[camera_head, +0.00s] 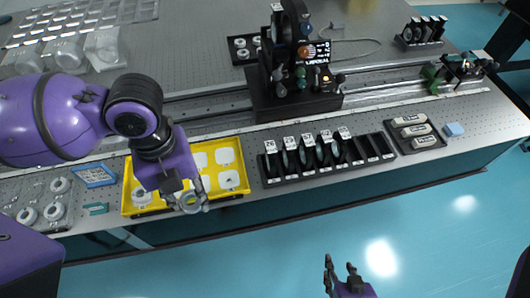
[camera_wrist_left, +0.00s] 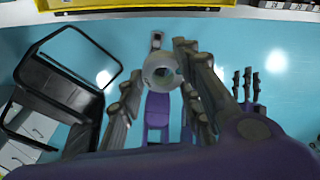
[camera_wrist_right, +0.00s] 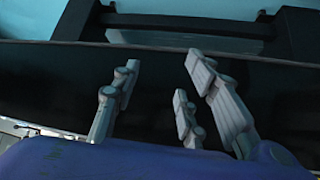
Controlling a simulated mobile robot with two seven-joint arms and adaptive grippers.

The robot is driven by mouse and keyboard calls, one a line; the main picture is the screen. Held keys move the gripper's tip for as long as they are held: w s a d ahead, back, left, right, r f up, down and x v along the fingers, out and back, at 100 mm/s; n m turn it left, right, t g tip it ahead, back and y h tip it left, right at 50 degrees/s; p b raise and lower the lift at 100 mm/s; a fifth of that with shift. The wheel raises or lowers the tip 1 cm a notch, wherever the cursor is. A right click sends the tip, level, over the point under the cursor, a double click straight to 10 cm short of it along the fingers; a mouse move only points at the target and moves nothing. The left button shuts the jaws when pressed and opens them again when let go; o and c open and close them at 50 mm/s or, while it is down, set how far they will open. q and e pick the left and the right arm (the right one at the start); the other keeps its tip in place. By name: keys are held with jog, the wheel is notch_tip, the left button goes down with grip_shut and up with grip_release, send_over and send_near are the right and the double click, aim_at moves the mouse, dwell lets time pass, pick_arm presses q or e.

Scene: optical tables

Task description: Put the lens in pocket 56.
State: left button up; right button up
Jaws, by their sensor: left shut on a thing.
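My left gripper (camera_head: 190,198) is shut on a round lens (camera_head: 189,204) with a pale ring mount. It holds the lens at the front edge of the yellow tray (camera_head: 242,166), above the table edge. In the left wrist view the lens (camera_wrist_left: 161,71) is between the fingertips, with floor behind it. The yellow tray has pale square pockets, some holding round parts; the gripper and forearm hide its left middle. I cannot read any pocket number, so I cannot tell which is 56. My right gripper (camera_head: 342,272) is open and empty over the floor; its spread fingers show in the right wrist view (camera_wrist_right: 160,78).
A black rack (camera_head: 372,160) with several upright lenses stands right of the tray. A black optical assembly (camera_head: 290,95) stands behind it. Several ring parts (camera_head: 52,212) and a blue-framed plate (camera_head: 95,174) lie left. The floor (camera_head: 300,235) in front is clear.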

pick_arm(q)
jog(key=w+d+f, duration=0.3)
jog(key=w+f, duration=0.1)
jog(key=w, duration=0.4)
send_over(228, 181)
jog(key=f, duration=0.5)
jog(key=shift+a+b, duration=0.2)
jog(key=shift+b, duration=0.15)
jog(key=shift+w+d+f, duration=0.15)
jog(key=shift+w+f, duration=0.1)
jog(key=shift+f, duration=1.65)
jog(key=shift+f, duration=0.1)
jog(key=shift+f, duration=0.15)
jog(key=o, duration=0.9)
jog(key=shift+c, duration=0.2)
notch_tip(228, 181, up, 12)
jog(key=w, duration=0.1)
jog(key=shift+a+r, duration=0.2)
jog(key=shift+a, duration=0.2)
